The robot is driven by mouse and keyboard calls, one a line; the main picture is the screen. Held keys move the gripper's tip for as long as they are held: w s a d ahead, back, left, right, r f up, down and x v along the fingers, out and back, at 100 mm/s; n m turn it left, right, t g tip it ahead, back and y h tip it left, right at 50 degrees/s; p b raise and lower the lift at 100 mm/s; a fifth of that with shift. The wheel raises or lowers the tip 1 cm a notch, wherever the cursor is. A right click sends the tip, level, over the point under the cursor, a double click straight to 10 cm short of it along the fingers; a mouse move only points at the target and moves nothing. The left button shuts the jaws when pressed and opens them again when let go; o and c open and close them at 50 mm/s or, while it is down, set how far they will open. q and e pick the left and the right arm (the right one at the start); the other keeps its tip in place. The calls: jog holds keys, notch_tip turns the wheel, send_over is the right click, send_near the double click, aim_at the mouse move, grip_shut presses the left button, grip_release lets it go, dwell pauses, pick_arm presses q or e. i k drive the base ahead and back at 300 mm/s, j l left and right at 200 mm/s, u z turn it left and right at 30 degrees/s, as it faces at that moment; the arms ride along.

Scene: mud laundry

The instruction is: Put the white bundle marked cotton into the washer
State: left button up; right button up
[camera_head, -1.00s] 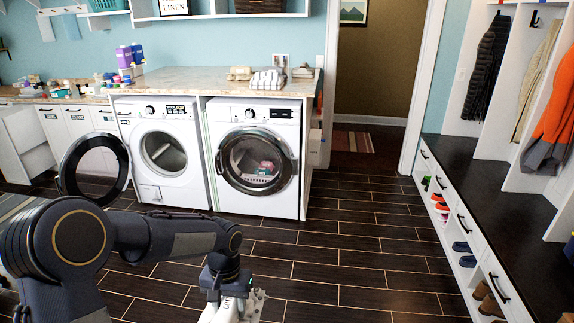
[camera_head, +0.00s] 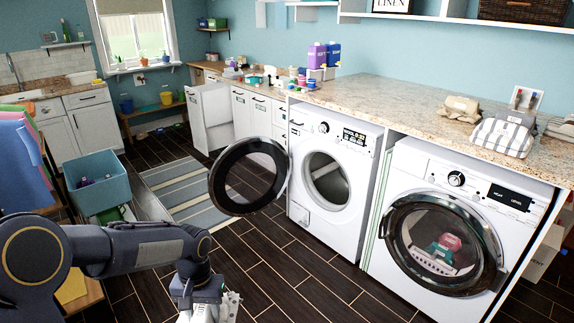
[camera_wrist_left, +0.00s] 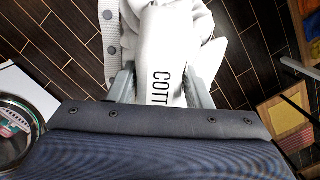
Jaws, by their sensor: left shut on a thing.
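My left gripper (camera_head: 206,300) is shut on the white bundle marked cotton (camera_wrist_left: 165,60). In the left wrist view the bundle hangs between the two fingers, with the letters "COTT" showing. In the head view only a small part of the bundle (camera_head: 230,306) shows at the bottom edge, above the dark floor. The left-hand front-loading machine, seemingly the washer (camera_head: 362,190), stands ahead to the right of the gripper. Its round door (camera_head: 284,171) is swung wide open to the left, and its drum opening (camera_head: 328,180) faces me. My right gripper is not in view.
A second machine (camera_head: 408,165) at right has its round door shut, with coloured things behind the glass. A blue bin (camera_head: 98,180) and hanging cloths (camera_head: 22,160) stand at left. Dark floor and a striped rug (camera_head: 185,190) lie clear between.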

aim_at(340, 203)
jog(key=i+j, duration=0.15)
jog(key=i, duration=0.5)
jog(key=i+j+u, duration=0.1)
jog(key=i, duration=0.55)
jog(key=i+j+z, duration=0.2)
jog(key=i+z, duration=0.3)
jog(key=i+j+z, duration=0.25)
jog(key=z, duration=0.25)
jog(key=i+j+z, duration=0.25)
jog(key=j+z, duration=0.25)
jog(key=i+j+z, duration=0.15)
jog(key=j+z, duration=0.35)
jog(key=j, duration=0.15)
jog(key=j+z, duration=0.35)
jog(key=j, duration=0.45)
jog(key=j+z, duration=0.4)
jog(key=j, duration=0.45)
